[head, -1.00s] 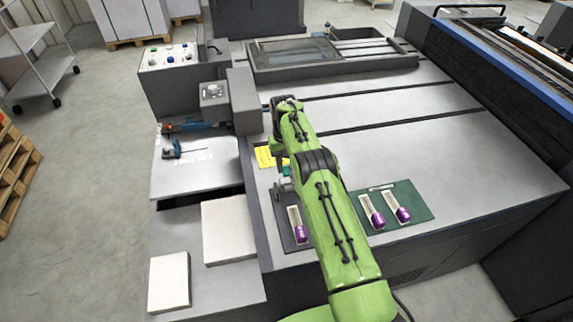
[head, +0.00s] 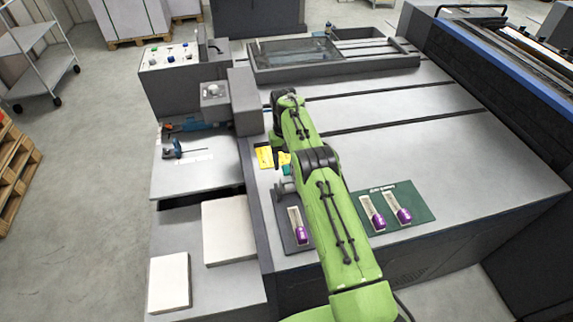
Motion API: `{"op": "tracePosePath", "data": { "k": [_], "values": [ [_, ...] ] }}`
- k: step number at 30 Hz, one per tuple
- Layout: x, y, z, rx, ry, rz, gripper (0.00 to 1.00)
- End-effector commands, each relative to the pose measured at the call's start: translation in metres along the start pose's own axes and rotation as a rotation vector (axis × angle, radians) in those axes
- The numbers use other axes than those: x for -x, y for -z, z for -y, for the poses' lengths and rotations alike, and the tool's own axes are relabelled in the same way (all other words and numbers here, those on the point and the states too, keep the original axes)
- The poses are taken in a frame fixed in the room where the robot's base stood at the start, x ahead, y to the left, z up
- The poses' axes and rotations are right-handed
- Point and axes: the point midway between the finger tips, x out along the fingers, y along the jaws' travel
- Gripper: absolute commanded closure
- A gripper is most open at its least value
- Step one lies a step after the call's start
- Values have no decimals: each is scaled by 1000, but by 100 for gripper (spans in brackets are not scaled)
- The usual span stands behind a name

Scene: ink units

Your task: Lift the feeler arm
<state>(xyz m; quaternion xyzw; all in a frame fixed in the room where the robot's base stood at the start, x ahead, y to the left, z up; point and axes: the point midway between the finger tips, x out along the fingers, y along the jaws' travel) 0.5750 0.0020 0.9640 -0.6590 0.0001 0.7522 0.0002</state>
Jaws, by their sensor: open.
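My green arm reaches forward over the press bed and bends down at its far end. My gripper (head: 284,188) is a small grey shape left of the arm, low over the bed's left edge; its fingers are small and partly hidden, but it is open and nothing shows in it. A blue part with an orange-red end (head: 188,126) sits at the left of the machine, above a grey shelf. A small dark-blue T-shaped part (head: 174,149) is just below it. I cannot tell for sure which of these is the feeler arm. Both are apart from my gripper.
A dark mat (head: 301,242) holds one purple-ended tool (head: 301,236). A green mat (head: 425,205) holds two more. A yellow label (head: 265,157) lies beside the gripper. White stacks (head: 229,230) are at lower left; a control box (head: 170,57) stands behind.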

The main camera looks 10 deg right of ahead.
Motion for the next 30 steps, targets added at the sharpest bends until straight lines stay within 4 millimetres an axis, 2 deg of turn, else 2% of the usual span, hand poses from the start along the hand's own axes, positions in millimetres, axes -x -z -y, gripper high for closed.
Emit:
{"op": "tracePosePath", "data": {
  "k": [1,6,9,26,29,30],
  "values": [
    [16,-1,0,0,0,-5,40],
    [62,-8,0,0,0,-3,40],
    [73,-10,0,0,0,0,40],
    [75,-10,0,0,0,0,40],
    [90,-11,0,0,0,-15,40],
    [103,-13,0,0,0,-30,40]
  ]
}}
